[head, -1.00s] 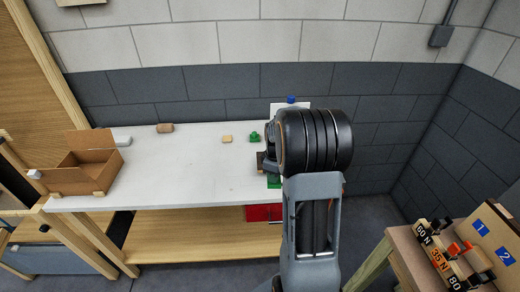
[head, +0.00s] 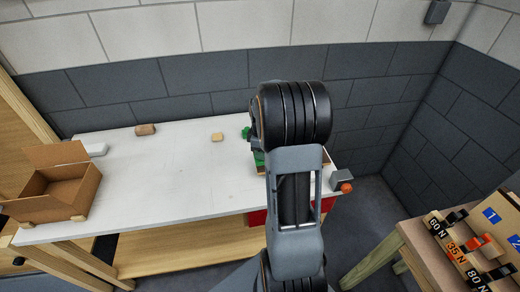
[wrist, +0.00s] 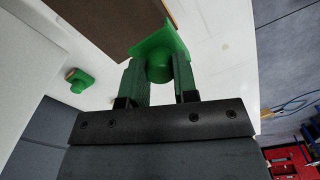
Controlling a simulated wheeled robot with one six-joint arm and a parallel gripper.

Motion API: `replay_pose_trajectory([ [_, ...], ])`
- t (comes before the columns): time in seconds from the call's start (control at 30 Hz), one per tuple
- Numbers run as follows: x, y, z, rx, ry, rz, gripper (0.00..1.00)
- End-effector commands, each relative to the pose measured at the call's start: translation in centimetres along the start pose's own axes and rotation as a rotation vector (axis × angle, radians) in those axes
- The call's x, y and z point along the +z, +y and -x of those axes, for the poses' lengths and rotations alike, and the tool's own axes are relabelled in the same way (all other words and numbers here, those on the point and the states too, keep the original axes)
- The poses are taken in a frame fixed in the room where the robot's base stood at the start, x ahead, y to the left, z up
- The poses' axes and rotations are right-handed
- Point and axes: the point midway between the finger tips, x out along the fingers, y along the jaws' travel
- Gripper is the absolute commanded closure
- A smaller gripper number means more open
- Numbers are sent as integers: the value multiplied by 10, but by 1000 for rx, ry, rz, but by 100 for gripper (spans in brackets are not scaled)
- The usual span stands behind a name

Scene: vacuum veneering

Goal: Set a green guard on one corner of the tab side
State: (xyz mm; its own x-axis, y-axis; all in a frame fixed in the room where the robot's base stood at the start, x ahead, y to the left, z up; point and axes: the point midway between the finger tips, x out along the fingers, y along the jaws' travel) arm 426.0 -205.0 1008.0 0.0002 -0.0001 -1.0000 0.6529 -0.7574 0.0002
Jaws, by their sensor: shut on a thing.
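In the wrist view my gripper (wrist: 160,72) is shut on the round knob of a green guard (wrist: 158,45). The guard's flat plate lies close to the corner of a dark brown panel (wrist: 105,18); I cannot tell whether they touch. A second green guard (wrist: 77,79) lies apart on the white tabletop at the left of the wrist view. It also shows in the head view (head: 246,132). In the head view my arm hides the gripper and most of the panel. A bit of green (head: 258,158) shows beside my wrist there.
The white table (head: 150,190) carries an open cardboard box (head: 55,200) at left and small tan blocks (head: 146,130) at the back. A grey block with an orange knob (head: 345,187) is at its right end. A side stand (head: 400,240) holds force-labelled tools. The table's middle is clear.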

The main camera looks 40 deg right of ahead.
Motion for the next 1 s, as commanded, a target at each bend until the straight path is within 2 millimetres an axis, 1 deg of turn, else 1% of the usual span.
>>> replay_pose_trajectory([
  [0.3, 2, 0, 0, 0, 0, -23, 100],
  [0.47, 2, 0, -7, -1, 0, -25, 100],
  [1.0, 3, 0, -50, -1, 0, -27, 100],
])
